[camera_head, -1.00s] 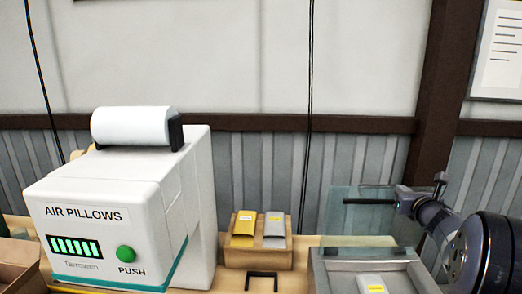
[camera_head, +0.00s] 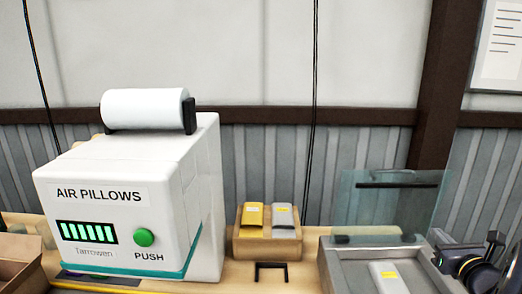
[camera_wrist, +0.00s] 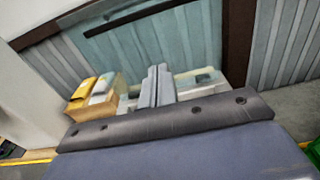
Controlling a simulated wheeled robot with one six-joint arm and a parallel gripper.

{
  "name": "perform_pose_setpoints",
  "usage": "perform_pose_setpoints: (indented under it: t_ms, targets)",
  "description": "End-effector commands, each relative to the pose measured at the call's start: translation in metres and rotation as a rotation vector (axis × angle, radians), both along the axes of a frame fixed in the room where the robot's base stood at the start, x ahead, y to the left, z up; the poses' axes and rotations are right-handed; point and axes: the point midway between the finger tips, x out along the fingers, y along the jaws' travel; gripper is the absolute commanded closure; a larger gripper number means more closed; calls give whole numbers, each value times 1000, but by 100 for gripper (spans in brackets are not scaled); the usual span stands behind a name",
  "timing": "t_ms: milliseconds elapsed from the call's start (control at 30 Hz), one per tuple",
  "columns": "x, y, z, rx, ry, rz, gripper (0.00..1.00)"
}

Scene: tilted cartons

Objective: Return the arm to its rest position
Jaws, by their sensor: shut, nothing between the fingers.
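My gripper (camera_wrist: 158,86) shows in the wrist view with its two grey fingers together and nothing between them. In the head view my arm is folded low at the right edge, and the gripper end (camera_head: 440,262) is in front of the right side of a grey box (camera_head: 335,268). The box has a clear panel (camera_head: 390,212) with a dark bar standing up at its back. My gripper appears apart from the panel. A grey packet with a yellow label (camera_head: 388,277) lies in the box.
A white air pillow machine (camera_head: 150,215) stands at the left, with a white roll on top. A wooden block (camera_head: 266,246) holds a yellow and a grey packet. A black bracket (camera_head: 271,271) lies in front of it. A brown carton (camera_head: 18,265) is at the left edge.

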Motion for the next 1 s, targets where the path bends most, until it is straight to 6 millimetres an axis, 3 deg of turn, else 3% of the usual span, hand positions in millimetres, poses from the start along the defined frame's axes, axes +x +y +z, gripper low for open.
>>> perform_pose_setpoints:
  t_ms: [100, 1000]
  targets:
    - [-9, -1, -16, -1, -40, -1, 100]
    - [-51, 1, -80, -17, -286, -2, 100]
